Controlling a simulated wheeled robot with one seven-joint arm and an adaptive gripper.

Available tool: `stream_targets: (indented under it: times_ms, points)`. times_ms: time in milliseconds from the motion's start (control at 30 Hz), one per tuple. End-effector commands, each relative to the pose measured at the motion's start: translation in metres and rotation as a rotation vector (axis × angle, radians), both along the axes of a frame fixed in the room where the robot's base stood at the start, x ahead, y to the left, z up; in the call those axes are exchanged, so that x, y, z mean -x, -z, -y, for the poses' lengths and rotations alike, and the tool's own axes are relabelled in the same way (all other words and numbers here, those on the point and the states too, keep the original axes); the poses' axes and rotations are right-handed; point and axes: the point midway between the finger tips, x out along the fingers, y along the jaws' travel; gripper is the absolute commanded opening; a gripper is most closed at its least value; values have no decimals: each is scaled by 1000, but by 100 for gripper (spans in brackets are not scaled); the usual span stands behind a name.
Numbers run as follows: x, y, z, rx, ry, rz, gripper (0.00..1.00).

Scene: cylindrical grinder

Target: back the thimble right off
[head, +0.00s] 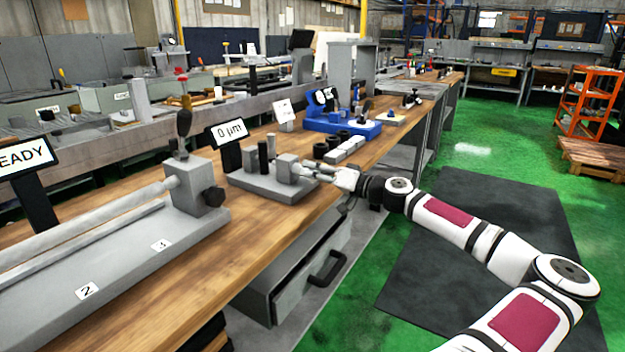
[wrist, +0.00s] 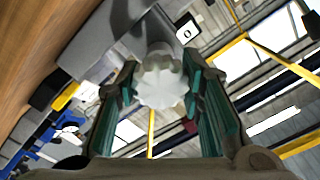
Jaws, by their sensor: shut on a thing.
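The thimble (wrist: 161,86) is a pale, fluted round knob, seen end-on in the wrist view. It sits between the green-lined fingers of my gripper (wrist: 160,80), which is shut on it. It joins a grey block of the gauge stand (head: 265,188), a low grey base with upright blocks and dark posts on the wooden bench. In the head view my gripper (head: 325,171) reaches in from the right to the stand's right end, and its fingers mostly hide the thimble. A display (head: 230,132) behind the stand reads 0 µm.
At the left is a grinder-like bed (head: 110,250) with a long bar, and a READY sign (head: 25,157). Behind the stand are grey blocks (head: 345,150) and a blue fixture (head: 345,125). A drawer (head: 300,285) with a dark handle stands out below the bench edge.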

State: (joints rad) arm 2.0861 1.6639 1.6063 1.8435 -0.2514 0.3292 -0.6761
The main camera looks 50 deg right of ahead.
Motion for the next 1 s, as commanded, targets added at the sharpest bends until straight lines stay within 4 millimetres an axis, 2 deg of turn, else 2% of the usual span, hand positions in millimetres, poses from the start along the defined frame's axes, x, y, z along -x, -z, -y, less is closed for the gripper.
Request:
stream_targets:
  times_ms: [300, 833, 867, 933, 1000]
  points:
    - [-1, 3, -2, 118, -5, 5, 7]
    - [0, 2, -2, 141, -5, 7, 7]
    - [0, 2, -2, 141, -5, 7, 37]
    - [0, 2, -2, 140, -4, 8, 53]
    - [0, 2, -1, 140, -3, 8, 56]
